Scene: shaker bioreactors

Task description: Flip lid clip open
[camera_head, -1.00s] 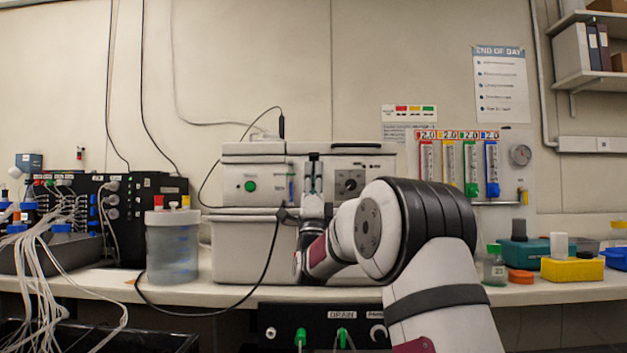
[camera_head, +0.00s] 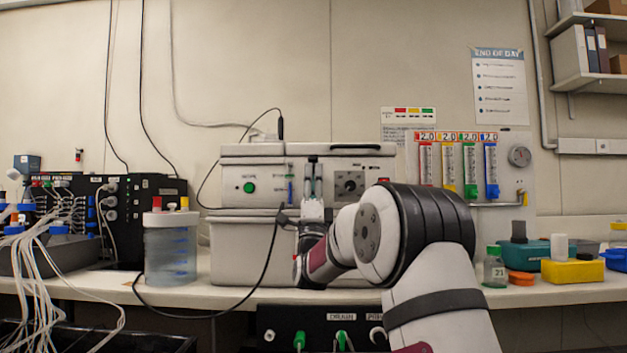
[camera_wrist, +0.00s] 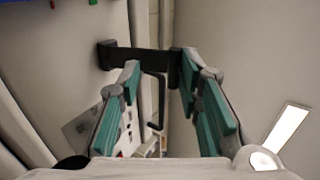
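The lid clip (camera_wrist: 158,62) is a dark bar with a thin bent rod hanging below it in the wrist view. In the head view, a dark clip (camera_head: 314,158) shows on the front of the grey-white boxy unit (camera_head: 250,170), at its top edge. My gripper (camera_wrist: 158,66) is open, with its teal-padded fingertips apart near the clip's bar. The right fingertip overlaps the bar's right end in the picture; I cannot tell whether it touches. In the head view, my gripper (camera_head: 314,176) points up in front of the unit.
A lidded clear container (camera_head: 170,250) stands left of the unit, beside a black box with cables (camera_head: 145,215). A dark cable (camera_head: 268,255) loops across the bench front. Bottles and yellow and teal boxes (camera_head: 572,270) stand at the right. A drain panel (camera_head: 320,325) is below the bench.

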